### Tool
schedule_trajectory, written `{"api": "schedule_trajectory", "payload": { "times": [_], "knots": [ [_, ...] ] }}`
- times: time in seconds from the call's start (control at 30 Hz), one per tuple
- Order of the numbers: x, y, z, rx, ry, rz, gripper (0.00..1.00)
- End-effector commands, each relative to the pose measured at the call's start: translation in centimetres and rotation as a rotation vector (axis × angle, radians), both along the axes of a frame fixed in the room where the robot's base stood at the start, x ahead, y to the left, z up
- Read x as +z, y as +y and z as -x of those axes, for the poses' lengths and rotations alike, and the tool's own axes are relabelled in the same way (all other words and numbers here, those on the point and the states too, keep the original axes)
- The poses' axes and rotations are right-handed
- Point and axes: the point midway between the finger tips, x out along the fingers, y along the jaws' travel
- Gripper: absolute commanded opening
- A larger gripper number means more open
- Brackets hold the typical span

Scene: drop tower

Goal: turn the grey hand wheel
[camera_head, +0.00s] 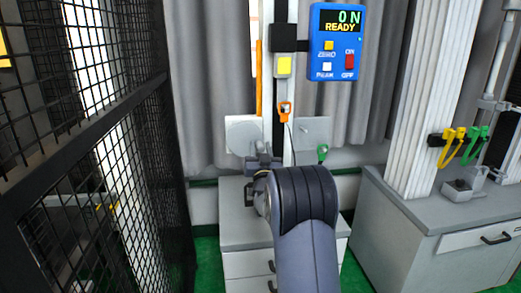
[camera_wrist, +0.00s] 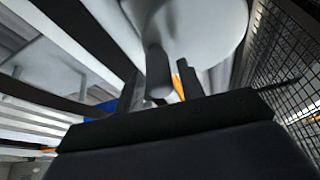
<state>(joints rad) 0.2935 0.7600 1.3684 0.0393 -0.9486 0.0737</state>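The grey hand wheel (camera_head: 243,132) shows as a pale disc at the left of the tower column in the head view. In the wrist view its large round face (camera_wrist: 205,25) fills the top, and a grey cylindrical handle (camera_wrist: 158,75) sticks out from it towards my gripper. My gripper (camera_head: 262,163) is at the wheel's lower edge in the head view, partly hidden by my arm. In the wrist view my gripper's two dark fingers (camera_wrist: 162,88) stand either side of the handle. A narrow gap shows between the handle and the right finger, so the gripper looks open.
A black mesh fence (camera_head: 100,130) stands close on the left. A grey cabinet (camera_head: 440,225) stands right.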

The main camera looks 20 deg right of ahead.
Motion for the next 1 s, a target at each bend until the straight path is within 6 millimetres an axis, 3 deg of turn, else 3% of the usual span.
{"api": "schedule_trajectory", "payload": {
  "times": [0.43, 1.0],
  "knots": [
    [0.0, 0.0, 0.0, 0.000, 0.000, 0.000, 0.01],
    [1.2, -0.1, 0.0, 0.000, 0.072, 0.260, 0.01]
  ]
}}
